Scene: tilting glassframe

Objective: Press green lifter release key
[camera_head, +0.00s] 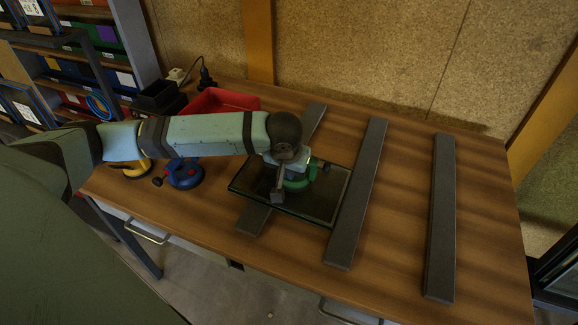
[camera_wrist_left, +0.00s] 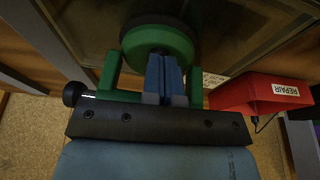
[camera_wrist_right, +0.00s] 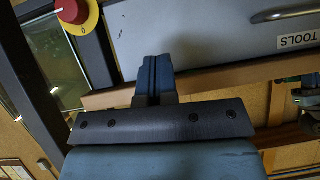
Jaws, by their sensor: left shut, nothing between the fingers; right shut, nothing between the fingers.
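The green lifter (camera_head: 297,184) stands on a dark glass pane (camera_head: 325,205) on the workbench. In the left wrist view its round green cup (camera_wrist_left: 158,38) and handle (camera_wrist_left: 110,72) show, with a black knob (camera_wrist_left: 74,94) at the handle's left end. My left gripper (camera_wrist_left: 165,58) is shut and empty, its fingertips over the lifter between the handle's arms; I cannot tell whether they touch it. My arm hides part of the lifter in the head view. I cannot make out the release key clearly. My right gripper (camera_wrist_right: 155,60) is shut and empty, in front of the bench drawers.
A blue lifter (camera_head: 185,177) and a yellow lifter (camera_head: 130,169) stand left of the glass. A red bin (camera_head: 222,99) is behind my left arm. Dark rails (camera_head: 441,220) lie across the bench. A red-and-yellow stop button (camera_wrist_right: 74,12) is near my right gripper.

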